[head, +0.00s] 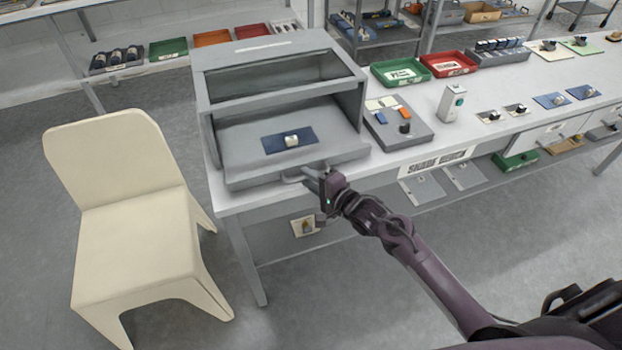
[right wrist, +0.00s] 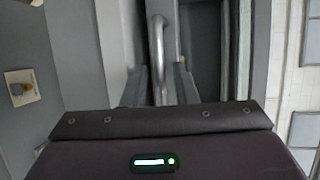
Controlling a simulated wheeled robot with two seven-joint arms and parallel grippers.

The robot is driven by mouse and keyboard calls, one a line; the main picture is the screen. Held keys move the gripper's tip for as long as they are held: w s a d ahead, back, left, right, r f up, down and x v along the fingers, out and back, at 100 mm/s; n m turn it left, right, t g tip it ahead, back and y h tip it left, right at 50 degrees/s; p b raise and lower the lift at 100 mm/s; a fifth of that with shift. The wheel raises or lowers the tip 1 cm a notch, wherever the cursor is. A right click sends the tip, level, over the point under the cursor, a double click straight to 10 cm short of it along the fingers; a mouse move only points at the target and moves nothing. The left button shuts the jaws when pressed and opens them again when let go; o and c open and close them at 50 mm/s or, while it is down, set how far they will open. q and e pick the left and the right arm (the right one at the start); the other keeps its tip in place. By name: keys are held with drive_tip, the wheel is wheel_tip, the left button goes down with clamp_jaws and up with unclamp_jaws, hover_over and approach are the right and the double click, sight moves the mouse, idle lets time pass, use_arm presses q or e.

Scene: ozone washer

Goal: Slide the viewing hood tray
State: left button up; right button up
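The grey viewing hood (head: 270,48) stands on the left end of the bench, with a dark window in its sloped top. Its grey tray (head: 235,150) lies at the bottom, its front edge projecting past the hood's side walls. A blue mat (head: 272,145) with a small whitish part (head: 292,141) lies on the tray. A bar handle (head: 291,180) is on the tray front. My right gripper (head: 309,178) is at the handle. In the right wrist view its two fingers (right wrist: 160,88) stand either side of the handle bar (right wrist: 157,45), apparently with small gaps. My left gripper is not in view.
A control box (head: 398,130) with coloured buttons and a black knob stands right of the hood. Green and red trays (head: 448,65) are behind it. A cream chair (head: 125,190) stands left of the bench. The floor in front of the bench is clear.

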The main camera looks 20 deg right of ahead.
clamp_jaws()
drive_tip(key=w+b, duration=0.1)
drive_tip(key=w, duration=0.3)
drive_tip(key=shift+f+b, duration=0.1)
drive_tip(key=shift+b, duration=0.2)
drive_tip(key=shift+w, duration=0.5)
drive_tip(key=shift+s, duration=0.1)
drive_tip(key=shift+o, duration=1)
unclamp_jaws()
drive_tip(key=v, duration=0.7)
drive_tip(key=shift+s+d, duration=0.15)
drive_tip(key=shift+s, duration=0.15)
